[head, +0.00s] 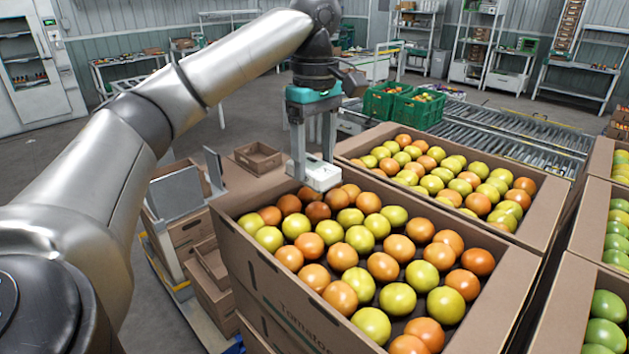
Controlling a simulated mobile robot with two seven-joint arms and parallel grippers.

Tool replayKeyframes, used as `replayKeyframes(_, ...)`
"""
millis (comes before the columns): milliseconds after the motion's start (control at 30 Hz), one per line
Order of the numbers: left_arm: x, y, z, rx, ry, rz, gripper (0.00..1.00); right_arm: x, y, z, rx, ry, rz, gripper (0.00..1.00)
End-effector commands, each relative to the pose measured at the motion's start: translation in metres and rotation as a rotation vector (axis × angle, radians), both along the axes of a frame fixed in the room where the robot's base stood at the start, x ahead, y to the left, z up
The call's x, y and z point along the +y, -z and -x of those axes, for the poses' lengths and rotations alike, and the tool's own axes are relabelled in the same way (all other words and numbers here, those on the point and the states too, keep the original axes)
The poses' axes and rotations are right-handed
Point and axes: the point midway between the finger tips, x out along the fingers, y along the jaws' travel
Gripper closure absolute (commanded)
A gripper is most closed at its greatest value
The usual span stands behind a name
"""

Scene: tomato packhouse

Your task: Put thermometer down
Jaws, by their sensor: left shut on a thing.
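My left gripper (313,162) points down over the far left corner of the near tomato box. It is shut on a small white device, the thermometer (321,176), held between its two grey fingers. The thermometer is at the box's back rim, close to the tomatoes; I cannot tell if it touches them. The near cardboard box (277,283) is full of orange, yellow and green tomatoes. My right gripper is not in view.
A second box of tomatoes (526,219) stands just behind, and boxes of green tomatoes (572,300) stand at the right. A small empty brown crate (257,158) lies left of the gripper. Green crates (418,112) and a roller conveyor (500,140) are farther back.

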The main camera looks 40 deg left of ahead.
Motion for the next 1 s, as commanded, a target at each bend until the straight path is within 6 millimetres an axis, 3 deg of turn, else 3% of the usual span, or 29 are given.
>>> replayKeyframes(333,-0.001,0.016,0.0,0.001,0.002,0.002,0.95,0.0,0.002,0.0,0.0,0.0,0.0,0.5)
replayKeyframes(600,0.0,0.046,0.0,0.0,0.0,0.0,0.95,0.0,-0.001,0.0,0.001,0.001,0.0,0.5)
replayKeyframes(933,0.0,0.049,0.0,-0.001,0.001,0.0,0.95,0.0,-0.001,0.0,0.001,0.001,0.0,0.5)
replayKeyframes(967,0.0,0.049,0.0,-0.001,0.001,0.0,0.32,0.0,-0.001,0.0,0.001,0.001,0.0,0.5)
replayKeyframes(1000,0.0,0.049,0.0,-0.001,0.001,0.0,0.28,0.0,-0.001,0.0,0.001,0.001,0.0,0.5)
